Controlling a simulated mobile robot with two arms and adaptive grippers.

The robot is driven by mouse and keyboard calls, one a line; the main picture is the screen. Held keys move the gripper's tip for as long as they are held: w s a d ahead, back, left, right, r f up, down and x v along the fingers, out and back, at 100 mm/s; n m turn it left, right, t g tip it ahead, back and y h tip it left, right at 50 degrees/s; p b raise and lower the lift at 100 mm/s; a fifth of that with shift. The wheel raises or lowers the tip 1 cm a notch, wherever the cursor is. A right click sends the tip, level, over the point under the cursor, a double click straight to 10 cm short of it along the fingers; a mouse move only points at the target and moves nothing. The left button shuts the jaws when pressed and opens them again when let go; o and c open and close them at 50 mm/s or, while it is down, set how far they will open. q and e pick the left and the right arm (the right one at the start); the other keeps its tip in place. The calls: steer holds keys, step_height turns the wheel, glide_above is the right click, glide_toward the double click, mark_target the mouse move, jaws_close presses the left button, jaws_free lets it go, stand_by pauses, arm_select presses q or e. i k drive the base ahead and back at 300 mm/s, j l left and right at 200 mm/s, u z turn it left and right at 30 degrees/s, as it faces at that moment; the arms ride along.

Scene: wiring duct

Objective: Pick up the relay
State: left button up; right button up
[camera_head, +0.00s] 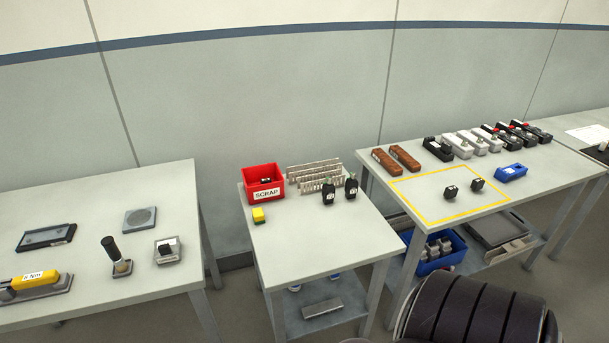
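No part is clearly marked as the relay, and the labels are too small to read. Small black blocks with white labels show in several places. One black block (450,192) and another black block (477,185) stand inside the yellow outline on the right table. A similar dark block (167,245) sits on a small grey holder on the left table. Two taller black parts, a front one (328,193) and a rear one (351,187), stand on the middle table by the grey slotted duct (314,170). Neither of my grippers is in view.
A red SCRAP bin (265,195) holds a dark block. Brown, black and grey units line the right table's back; a blue part (511,173) lies nearby. The middle table's front (320,240) is clear. Floor gaps separate the tables.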

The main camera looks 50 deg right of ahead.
mark_target(450, 192)
steer(key=z, duration=2.6)
steer(key=i+j, duration=0.2)
steer(key=i+j+z, duration=0.75)
steer(key=k+l, duration=0.05)
steer(key=k, duration=0.05)
